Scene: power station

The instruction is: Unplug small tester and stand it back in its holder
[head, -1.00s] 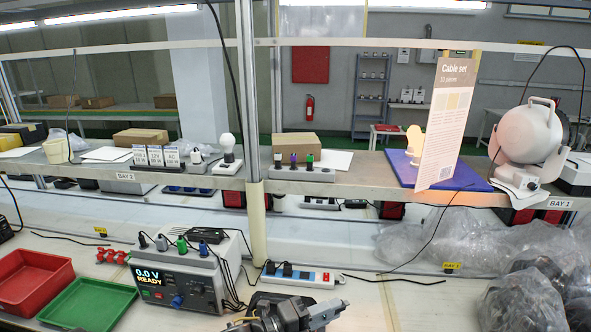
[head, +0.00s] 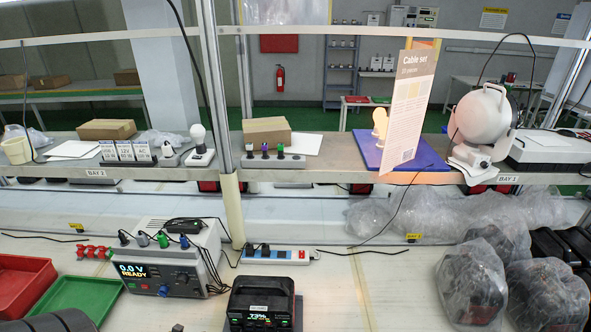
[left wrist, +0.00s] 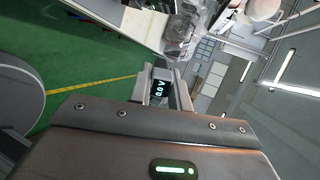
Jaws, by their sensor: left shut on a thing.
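In the left wrist view my left gripper (left wrist: 166,82) is shut on the small tester (left wrist: 160,88), a dark little block with a lit display reading 0.0 V. The tester is held up in the air, apart from any surface. In the head view the power station (head: 262,300), a black unit with a display at 73%, stands at the front middle of the bench. I cannot make out which thing is the tester's holder. My right gripper is in neither view.
A bench supply (head: 165,270) reading 0.0 V READY stands left of the power station, with red (head: 22,282) and green (head: 78,303) trays beside it. A power strip (head: 278,257) lies behind. Bagged items (head: 472,285) fill the right. The shelf (head: 340,165) and post (head: 228,200) stand behind.

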